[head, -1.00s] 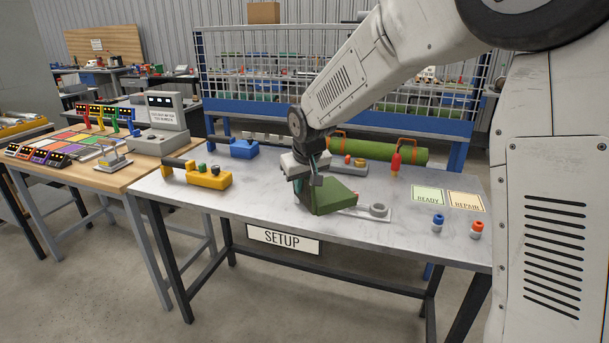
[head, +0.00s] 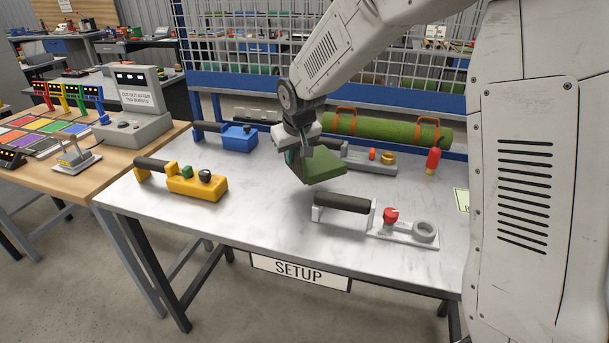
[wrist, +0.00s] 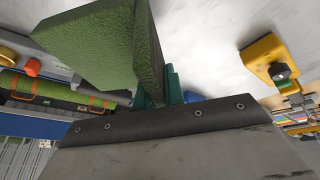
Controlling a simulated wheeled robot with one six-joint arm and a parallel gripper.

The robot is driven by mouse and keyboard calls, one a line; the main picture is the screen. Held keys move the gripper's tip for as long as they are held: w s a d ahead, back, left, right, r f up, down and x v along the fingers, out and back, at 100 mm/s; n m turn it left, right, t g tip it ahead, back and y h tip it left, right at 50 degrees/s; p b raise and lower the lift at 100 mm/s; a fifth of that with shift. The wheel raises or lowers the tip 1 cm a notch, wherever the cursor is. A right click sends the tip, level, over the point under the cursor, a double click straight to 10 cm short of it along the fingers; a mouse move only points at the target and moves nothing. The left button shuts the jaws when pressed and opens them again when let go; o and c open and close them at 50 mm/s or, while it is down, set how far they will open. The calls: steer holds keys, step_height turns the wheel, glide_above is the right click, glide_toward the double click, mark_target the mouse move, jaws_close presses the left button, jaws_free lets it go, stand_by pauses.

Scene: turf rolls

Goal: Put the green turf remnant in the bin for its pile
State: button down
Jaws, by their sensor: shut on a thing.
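The green turf remnant (head: 322,166) is a flat square piece held above the metal table (head: 262,212). My gripper (head: 303,150) is shut on it, at its upper left edge in the head view. In the wrist view the remnant (wrist: 95,45) fills the upper left, gripped between green fingers (wrist: 160,88). The remnant hangs tilted and appears clear of the table top. I cannot make out a bin for its pile in these frames.
On the table are a yellow tool (head: 190,182), a blue tool (head: 230,136), a grey-white tool (head: 405,228) with a red knob and a strapped green turf roll (head: 385,131). A wooden bench (head: 85,172) with a grey machine (head: 138,125) stands left. A mesh rack (head: 230,62) stands behind.

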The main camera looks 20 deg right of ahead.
steer(key=shift+f, duration=3.4)
steer(key=shift+f, duration=0.15)
steer(key=c, duration=1.5)
jaws_free()
